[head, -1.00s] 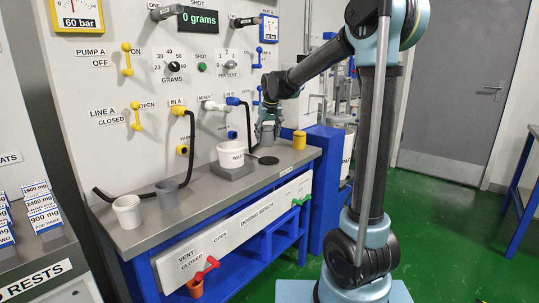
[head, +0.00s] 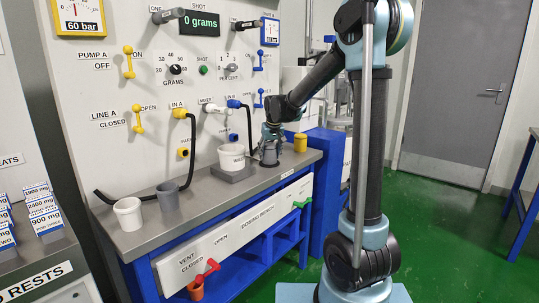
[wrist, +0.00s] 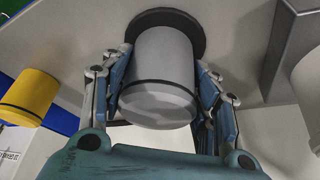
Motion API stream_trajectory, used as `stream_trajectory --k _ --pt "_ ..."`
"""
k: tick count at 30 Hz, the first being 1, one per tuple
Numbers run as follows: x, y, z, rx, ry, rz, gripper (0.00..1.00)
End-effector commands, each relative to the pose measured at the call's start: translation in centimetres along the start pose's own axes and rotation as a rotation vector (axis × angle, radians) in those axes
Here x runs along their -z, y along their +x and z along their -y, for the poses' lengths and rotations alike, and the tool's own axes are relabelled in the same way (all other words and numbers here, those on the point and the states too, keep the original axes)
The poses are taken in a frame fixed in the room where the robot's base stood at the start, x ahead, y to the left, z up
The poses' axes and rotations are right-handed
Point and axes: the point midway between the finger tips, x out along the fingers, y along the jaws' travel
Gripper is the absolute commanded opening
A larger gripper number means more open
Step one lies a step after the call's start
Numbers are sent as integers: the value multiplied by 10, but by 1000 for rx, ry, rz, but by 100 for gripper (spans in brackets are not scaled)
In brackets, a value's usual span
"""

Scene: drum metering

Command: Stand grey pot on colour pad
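The grey pot (wrist: 162,65), a grey cylinder with a dark band near its end, is between the fingers of my gripper (wrist: 163,85) in the wrist view. Both fingers lie against its sides. A dark round pad (wrist: 192,22) shows around the pot's far end. In the head view the grey pot (head: 269,155) is upright at the pad's place on the bench, under my gripper (head: 270,138), and hides most of the pad. I cannot tell whether its base touches the pad or is just above it.
A yellow pot (head: 300,142) stands close by on the right. A white tub (head: 231,156) on a grey block (head: 231,173) is at the left. A white cup (head: 128,213) and a grey cup (head: 168,196) stand at the bench's left end. Hoses and valves line the panel behind.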

Motion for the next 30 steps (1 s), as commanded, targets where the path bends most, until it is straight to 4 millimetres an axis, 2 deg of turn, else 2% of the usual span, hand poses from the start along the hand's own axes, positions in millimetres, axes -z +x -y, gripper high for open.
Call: stream_trajectory --k 1,2,3,13,17,23,30 --pt "0 0 0 0 0 0 66" --pt "0 0 0 0 0 0 73" --pt "0 0 0 0 0 0 75" --pt "0 -1 0 0 0 0 75" --pt "1 -7 0 0 -1 0 75" --pt "0 -35 1 0 -1 0 75" --pt "0 -80 1 1 -2 0 75"
